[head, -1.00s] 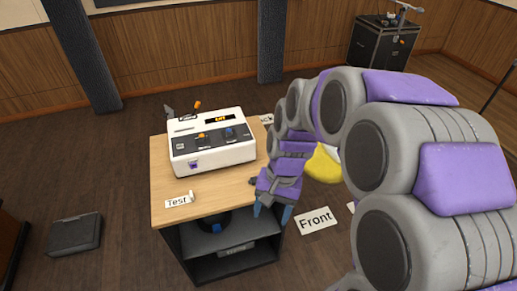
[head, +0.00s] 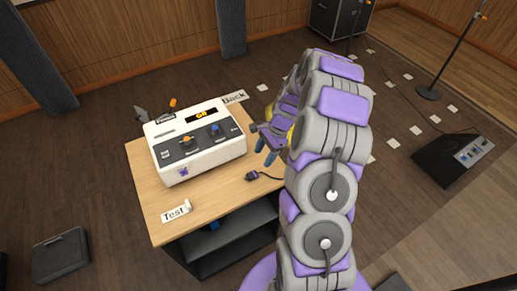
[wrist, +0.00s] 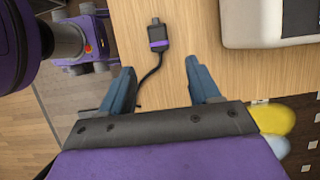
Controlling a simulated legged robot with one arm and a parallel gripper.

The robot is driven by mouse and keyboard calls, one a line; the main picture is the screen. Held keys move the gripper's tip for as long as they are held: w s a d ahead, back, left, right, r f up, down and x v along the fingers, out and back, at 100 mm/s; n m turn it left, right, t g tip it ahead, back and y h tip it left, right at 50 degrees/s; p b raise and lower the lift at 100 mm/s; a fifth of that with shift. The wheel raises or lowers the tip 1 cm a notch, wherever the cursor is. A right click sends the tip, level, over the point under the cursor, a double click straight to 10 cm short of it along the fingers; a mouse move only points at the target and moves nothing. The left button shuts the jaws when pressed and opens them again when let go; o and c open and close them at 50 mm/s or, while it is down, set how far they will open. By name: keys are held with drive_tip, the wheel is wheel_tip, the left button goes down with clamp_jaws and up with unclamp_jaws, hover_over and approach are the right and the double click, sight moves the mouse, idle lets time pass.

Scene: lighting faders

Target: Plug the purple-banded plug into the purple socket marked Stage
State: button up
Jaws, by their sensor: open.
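The purple-banded plug (head: 252,176) lies on the right edge area of the wooden table, with its dark cable running off to the right. In the wrist view the plug (wrist: 158,38) lies flat ahead of my gripper, between the lines of the two fingers. My gripper (wrist: 168,85) is open and empty, apart from the plug; in the head view it (head: 264,155) hangs just above and beyond it. A purple socket (head: 183,171) shows on the front face of the white console (head: 200,143). I cannot read a Stage mark there.
The wooden table (head: 150,185) carries a Test card (head: 175,213) at its front left and a Back card (head: 235,97) lies near the console. A grey floor box (head: 60,255) is at left. A floor monitor (head: 455,157) stands at right.

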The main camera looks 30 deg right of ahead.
sight(255, 173)
drive_tip(key=b+x, duration=0.3)
drive_tip(key=x, duration=0.2)
drive_tip(key=shift+a+f+b, duration=0.3)
drive_tip(key=shift+b, duration=0.05)
drive_tip(key=shift+p+x, duration=0.55)
drive_tip(key=shift+x, duration=0.4)
drive_tip(key=shift+f, duration=0.65)
drive_tip(key=shift+a, duration=0.15)
drive_tip(key=shift+c, duration=0.3)
drive_tip(key=shift+c, duration=0.7)
drive_tip(key=c, duration=0.8)
drive_tip(key=shift+r+p, duration=1.9)
drive_tip(key=shift+r, duration=0.65)
drive_tip(key=shift+c, duration=0.3)
